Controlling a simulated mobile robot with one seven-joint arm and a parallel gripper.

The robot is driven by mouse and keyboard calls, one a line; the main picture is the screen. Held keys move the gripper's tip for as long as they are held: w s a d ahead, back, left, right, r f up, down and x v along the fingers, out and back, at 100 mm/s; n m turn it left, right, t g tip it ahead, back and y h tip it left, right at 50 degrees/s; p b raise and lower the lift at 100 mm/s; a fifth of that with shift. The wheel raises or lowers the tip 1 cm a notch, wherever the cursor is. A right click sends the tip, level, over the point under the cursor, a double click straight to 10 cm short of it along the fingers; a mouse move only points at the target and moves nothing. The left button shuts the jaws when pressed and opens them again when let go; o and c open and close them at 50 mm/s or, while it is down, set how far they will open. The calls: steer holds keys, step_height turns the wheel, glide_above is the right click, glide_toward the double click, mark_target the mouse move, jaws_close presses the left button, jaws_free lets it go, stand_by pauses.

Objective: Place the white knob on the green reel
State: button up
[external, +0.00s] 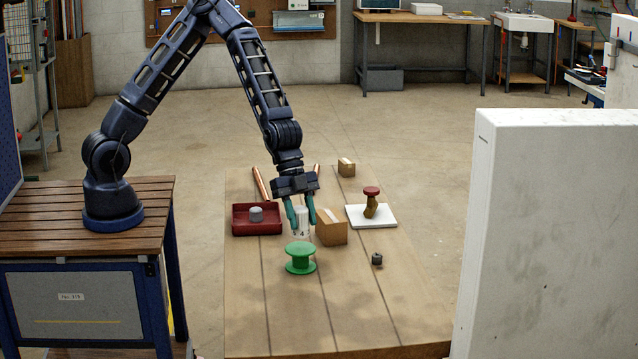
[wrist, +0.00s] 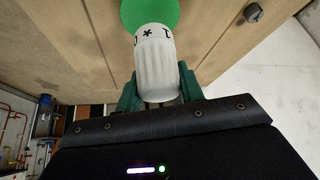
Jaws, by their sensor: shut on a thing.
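The white knob (wrist: 156,68) is a ribbed cylinder with black marks on one end. It is held between the green fingers of my gripper (wrist: 158,85). In the external view the knob (external: 303,222) shows between the fingertips of my gripper (external: 304,224), behind the reel. The green reel (external: 300,257) stands upright on the wooden table, its round top flange facing up and bare. In the wrist view the green reel (wrist: 148,12) shows just beyond the knob, partly hidden by it. The external view does not clearly show the height of the knob above the table.
A red tray (external: 235,228) with a grey knob (external: 256,214) is left of my gripper. A cardboard box (external: 332,228) stands close right. A white board (external: 388,217) bears a red-topped piece (external: 371,200). A small dark nut (external: 377,259) lies right of the reel. The front of the table is clear.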

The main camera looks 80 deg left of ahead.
mark_target(302, 225)
steer(key=shift+f, duration=1.75)
steer(key=shift+f, duration=0.15)
steer(key=o, duration=1)
steer(key=shift+o, duration=0.2)
